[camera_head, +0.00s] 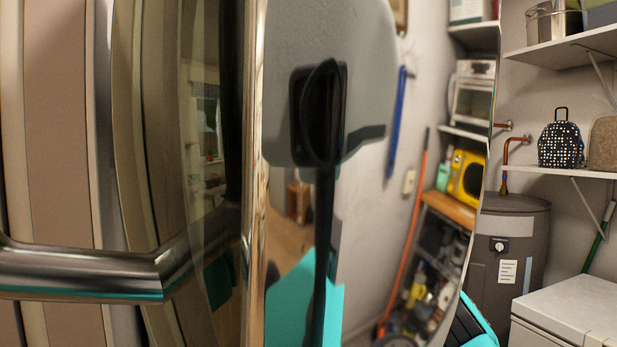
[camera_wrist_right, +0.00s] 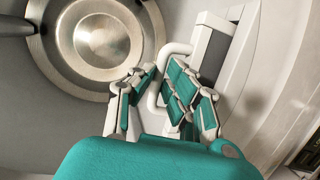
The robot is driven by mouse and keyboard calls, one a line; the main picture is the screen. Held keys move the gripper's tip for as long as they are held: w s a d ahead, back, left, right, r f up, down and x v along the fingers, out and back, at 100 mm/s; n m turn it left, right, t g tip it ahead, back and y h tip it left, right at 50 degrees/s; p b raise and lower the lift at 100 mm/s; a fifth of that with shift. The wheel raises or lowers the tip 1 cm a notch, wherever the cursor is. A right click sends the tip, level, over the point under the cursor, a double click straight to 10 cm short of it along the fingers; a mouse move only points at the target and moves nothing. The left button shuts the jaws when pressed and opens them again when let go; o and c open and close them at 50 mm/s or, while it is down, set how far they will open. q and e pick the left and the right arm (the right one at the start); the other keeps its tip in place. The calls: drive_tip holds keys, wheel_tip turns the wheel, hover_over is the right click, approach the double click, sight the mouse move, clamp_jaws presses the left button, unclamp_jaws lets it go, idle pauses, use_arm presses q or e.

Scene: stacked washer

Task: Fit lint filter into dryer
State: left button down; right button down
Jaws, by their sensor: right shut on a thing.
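In the right wrist view, my right gripper (camera_wrist_right: 158,88), with teal pads, is shut on the white looped handle (camera_wrist_right: 177,48) of what looks like the lint filter. The handle runs between the finger pads, which partly hide it. Next to it is a white-edged part with a dark grey face (camera_wrist_right: 214,52), at the upper right; I cannot tell whether this is the filter's body or the dryer's slot. A pale appliance surface (camera_wrist_right: 262,85), likely the dryer, lies close on the right. The filter cannot be made out in the head view. My left gripper is not in view.
A shiny panel with a metal bar handle (camera_head: 80,272) fills the left of the head view very closely. A dark water heater (camera_head: 515,235), a white chest (camera_head: 572,305) and wall shelves (camera_head: 560,172) stand at right. A round metal fitting (camera_wrist_right: 97,38) is left of the gripper.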

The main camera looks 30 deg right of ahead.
drive_tip(key=shift+f+b, duration=2)
drive_tip(key=shift+f, duration=0.15)
drive_tip(key=c, duration=1.3)
unclamp_jaws()
drive_tip(key=shift+o, duration=0.2)
drive_tip(key=shift+f, duration=0.1)
drive_tip(key=shift+s+a, duration=0.1)
drive_tip(key=v, duration=1.2)
